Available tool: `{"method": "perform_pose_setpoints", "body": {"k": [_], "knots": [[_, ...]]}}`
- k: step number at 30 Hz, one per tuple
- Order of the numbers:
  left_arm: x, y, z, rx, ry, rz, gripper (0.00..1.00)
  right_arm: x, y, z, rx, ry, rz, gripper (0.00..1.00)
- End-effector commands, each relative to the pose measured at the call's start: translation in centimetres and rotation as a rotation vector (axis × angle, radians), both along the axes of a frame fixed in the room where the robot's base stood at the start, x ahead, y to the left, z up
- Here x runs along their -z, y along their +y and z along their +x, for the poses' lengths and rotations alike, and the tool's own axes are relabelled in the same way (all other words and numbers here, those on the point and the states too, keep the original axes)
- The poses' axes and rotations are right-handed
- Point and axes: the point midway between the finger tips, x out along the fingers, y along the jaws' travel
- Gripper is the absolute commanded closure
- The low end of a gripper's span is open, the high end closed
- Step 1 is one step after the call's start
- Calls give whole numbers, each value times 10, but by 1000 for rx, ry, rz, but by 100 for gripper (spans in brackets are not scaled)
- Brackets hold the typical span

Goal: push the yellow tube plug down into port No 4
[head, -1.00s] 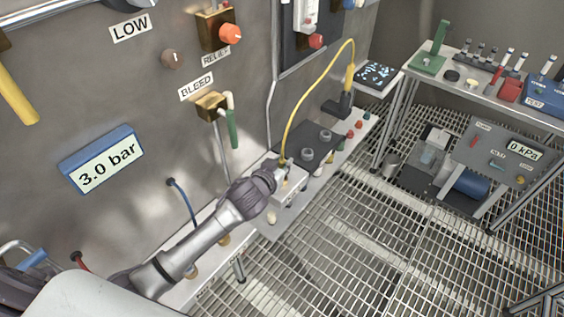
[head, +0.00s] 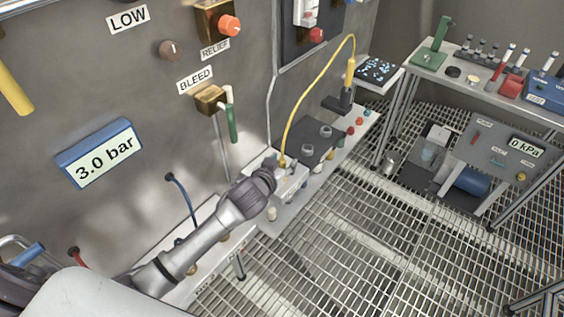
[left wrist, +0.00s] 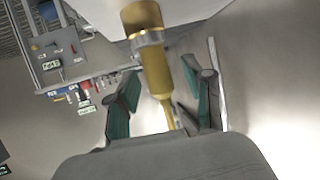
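In the head view my left gripper (head: 278,176) is at the pale port block (head: 291,184) at the foot of the steel wall. The yellow tube (head: 300,100) arches down from a black stand to this block. In the left wrist view the yellow plug (left wrist: 157,72) lies between the two teal-padded fingers of my left gripper (left wrist: 160,84). Gaps show on both sides of it, so the gripper is open around it. Its far end meets a silver collar on a brass fitting (left wrist: 140,15). How deep it sits and the port number cannot be told. My right gripper is not in view.
A dark block (head: 312,145) with round knobs stands just beyond on the same ledge. A green bleed handle (head: 233,125) hangs from the wall above. A blue tube (head: 186,200) is beside my left arm. Open floor grating (head: 340,235) lies to the right.

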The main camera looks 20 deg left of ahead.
Motion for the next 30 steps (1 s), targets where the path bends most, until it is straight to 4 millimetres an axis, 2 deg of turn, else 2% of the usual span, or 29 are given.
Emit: {"method": "perform_pose_setpoints", "body": {"k": [8,11,21,25,30], "knots": [[-2,0,-8,1,1,0,49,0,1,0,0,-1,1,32],[-7,1,-21,1,2,-1,49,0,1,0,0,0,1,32],[-35,7,-86,1,1,-1,49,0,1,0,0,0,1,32],[-42,9,-102,0,0,0,49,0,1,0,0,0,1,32],[-45,10,-110,0,1,1,49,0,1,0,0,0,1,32]]}}
